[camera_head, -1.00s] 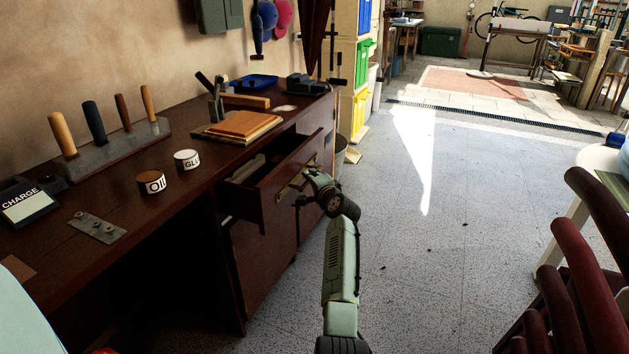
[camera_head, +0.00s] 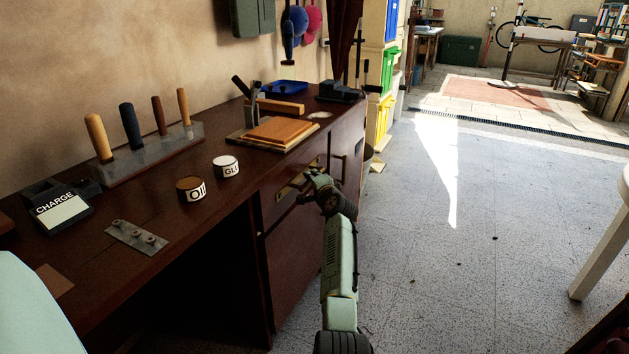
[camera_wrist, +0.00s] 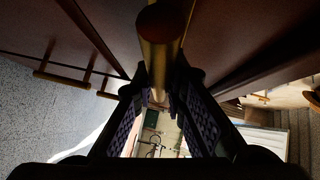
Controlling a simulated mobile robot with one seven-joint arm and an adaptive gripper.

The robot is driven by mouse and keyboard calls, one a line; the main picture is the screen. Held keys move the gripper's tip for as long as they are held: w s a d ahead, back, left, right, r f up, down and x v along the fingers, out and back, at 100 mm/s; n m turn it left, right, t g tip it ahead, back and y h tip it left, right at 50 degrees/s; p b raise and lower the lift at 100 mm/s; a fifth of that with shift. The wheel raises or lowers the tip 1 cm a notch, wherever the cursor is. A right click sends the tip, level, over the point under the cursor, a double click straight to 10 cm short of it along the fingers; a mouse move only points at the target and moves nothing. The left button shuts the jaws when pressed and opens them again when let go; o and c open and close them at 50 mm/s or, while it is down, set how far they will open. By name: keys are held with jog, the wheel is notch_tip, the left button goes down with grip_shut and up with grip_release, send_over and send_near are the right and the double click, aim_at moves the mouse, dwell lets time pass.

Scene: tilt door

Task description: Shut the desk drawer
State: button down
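The desk drawer (camera_head: 270,208) is in the dark red-brown desk (camera_head: 160,215), below the desktop edge. In the head view its front looks flush with the desk, and no gap or inside shows. Its brass bar handle (camera_head: 290,186) runs along the front; in the wrist view the handle (camera_wrist: 160,45) passes between my two fingers. My gripper (camera_head: 312,182) is at the handle's right part. The fingers (camera_wrist: 161,85) look closed in around the bar, one on each side. The exact finger contact is dark and partly hidden.
On the desktop are a wooden board (camera_head: 275,132), OIL (camera_head: 190,189) and GLUE (camera_head: 226,167) tins, a tool rack (camera_head: 150,155) and a CHARGE box (camera_head: 62,208). A cupboard door with a handle (camera_head: 345,168) is beside the drawer.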

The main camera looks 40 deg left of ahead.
jog(key=c, duration=1.6)
grip_release()
jog(key=shift+d, duration=0.1)
jog(key=v, duration=1.2)
